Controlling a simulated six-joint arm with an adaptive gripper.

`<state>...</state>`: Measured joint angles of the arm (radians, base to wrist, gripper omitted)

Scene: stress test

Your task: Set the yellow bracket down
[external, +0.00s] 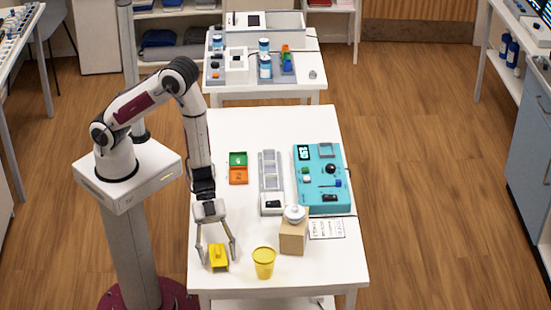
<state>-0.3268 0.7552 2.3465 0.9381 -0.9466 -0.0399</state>
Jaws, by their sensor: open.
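The yellow bracket (218,258) lies on the white table near its front left corner. My gripper (217,258) reaches down over it with its fingers spread wide, one on each side of the bracket. The fingers look apart from the bracket, and it appears to rest on the tabletop. The exact contact of its underside is too small to tell.
A yellow cup (264,262) stands close to the right of the bracket. A cardboard box (293,236) with a white round object (294,214) on top is further right. Green (238,159) and orange (238,175) trays, a grey rack (270,172) and a teal panel (321,178) sit further back.

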